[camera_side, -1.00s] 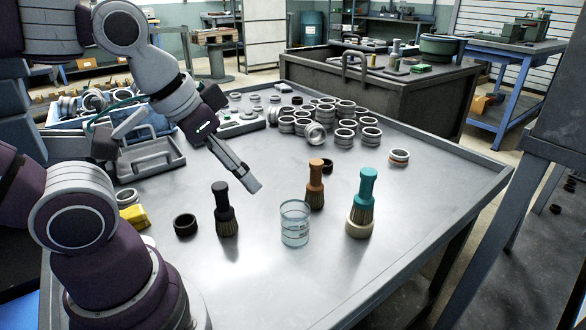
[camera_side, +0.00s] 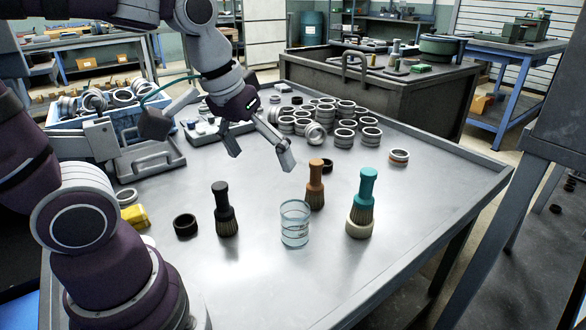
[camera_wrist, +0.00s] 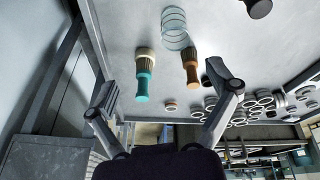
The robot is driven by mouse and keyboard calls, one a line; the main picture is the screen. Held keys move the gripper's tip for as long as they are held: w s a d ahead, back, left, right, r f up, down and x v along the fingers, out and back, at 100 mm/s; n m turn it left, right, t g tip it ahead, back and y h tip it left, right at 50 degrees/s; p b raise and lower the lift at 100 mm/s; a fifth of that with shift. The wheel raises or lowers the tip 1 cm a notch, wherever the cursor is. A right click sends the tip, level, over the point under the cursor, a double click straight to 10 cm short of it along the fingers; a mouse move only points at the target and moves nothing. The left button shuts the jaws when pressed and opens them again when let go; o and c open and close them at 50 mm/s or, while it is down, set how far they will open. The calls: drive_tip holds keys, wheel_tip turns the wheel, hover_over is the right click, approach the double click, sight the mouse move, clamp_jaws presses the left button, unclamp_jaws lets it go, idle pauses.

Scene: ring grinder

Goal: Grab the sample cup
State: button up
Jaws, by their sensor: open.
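The sample cup (camera_side: 295,224) is a clear glass beaker with pale markings. It stands upright on the metal table in the side view, in front of the orange-handled brush. It also shows at the top middle of the wrist view (camera_wrist: 175,28), beyond my fingertips and between their lines. My gripper (camera_side: 262,153) is open and empty above the table, behind and to the left of the cup, apart from it. In the wrist view my gripper (camera_wrist: 164,88) has its two fingers spread wide with nothing between them.
A black brush (camera_side: 224,210), an orange-handled brush (camera_side: 315,187) and a teal-handled brush (camera_side: 364,200) stand around the cup. A black ring (camera_side: 185,225) lies at left. Several metal rings (camera_side: 345,137) cluster at the back. The table front is clear.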

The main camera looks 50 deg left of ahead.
drive_tip(key=w+a+f+n+g, duration=0.2)
drive_tip(key=w+f+n, duration=0.2)
drive_tip(key=w+n, duration=0.1)
drive_tip(key=n+g, duration=0.2)
drive_tip(key=n, duration=0.3)
approach(295, 225)
drive_tip(key=w+a+f, duration=0.1)
drive_tip(key=a+f, duration=0.1)
drive_tip(key=a, duration=0.1)
drive_tip(key=f, duration=1)
drive_tip(key=shift+w+d+f, duration=0.25)
drive_tip(key=shift+w+f, duration=0.05)
drive_tip(key=shift+f, duration=0.05)
drive_tip(key=c, duration=1)
